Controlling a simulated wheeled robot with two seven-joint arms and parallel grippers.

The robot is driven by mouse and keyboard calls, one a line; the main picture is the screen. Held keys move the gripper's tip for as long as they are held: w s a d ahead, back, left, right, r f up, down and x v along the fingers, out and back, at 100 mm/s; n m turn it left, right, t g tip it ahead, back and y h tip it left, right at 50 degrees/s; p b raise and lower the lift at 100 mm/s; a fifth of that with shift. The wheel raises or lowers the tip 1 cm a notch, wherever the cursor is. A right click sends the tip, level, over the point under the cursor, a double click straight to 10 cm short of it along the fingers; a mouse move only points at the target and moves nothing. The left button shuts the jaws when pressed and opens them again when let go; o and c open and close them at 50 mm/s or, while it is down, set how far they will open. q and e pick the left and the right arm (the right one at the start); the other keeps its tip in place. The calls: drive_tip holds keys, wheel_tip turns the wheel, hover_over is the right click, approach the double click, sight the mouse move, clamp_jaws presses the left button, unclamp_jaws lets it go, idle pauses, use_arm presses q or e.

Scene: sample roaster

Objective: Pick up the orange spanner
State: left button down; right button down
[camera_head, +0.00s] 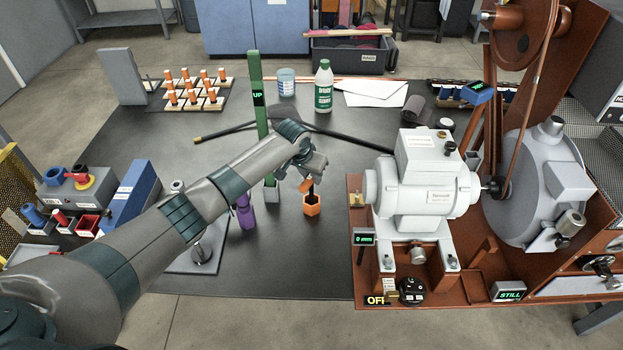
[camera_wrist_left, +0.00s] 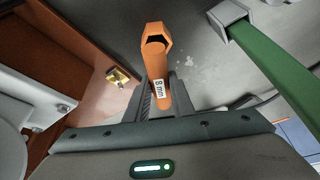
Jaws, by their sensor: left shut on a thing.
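The orange spanner (camera_head: 312,207) is at the middle of the dark table, just left of the white motor. In the left wrist view the orange spanner (camera_wrist_left: 155,45) points away from me, with a hexagonal end and an "8 mm" label. My left gripper (camera_head: 311,178) is shut on its shaft; the fingers (camera_wrist_left: 165,100) show on either side of it in the wrist view. I cannot tell whether the spanner touches the table. My right gripper is not in view.
A green upright marked UP (camera_head: 256,95) and a purple tool (camera_head: 245,213) stand left of the spanner. The white motor (camera_head: 420,190) on its brown base is close on the right. A green-labelled bottle (camera_head: 324,88) stands behind. The table front is clear.

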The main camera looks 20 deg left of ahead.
use_arm(q)
wheel_tip(320, 180, up, 9)
drive_tip(key=shift+b, duration=1)
drive_tip(key=shift+r, duration=0.45)
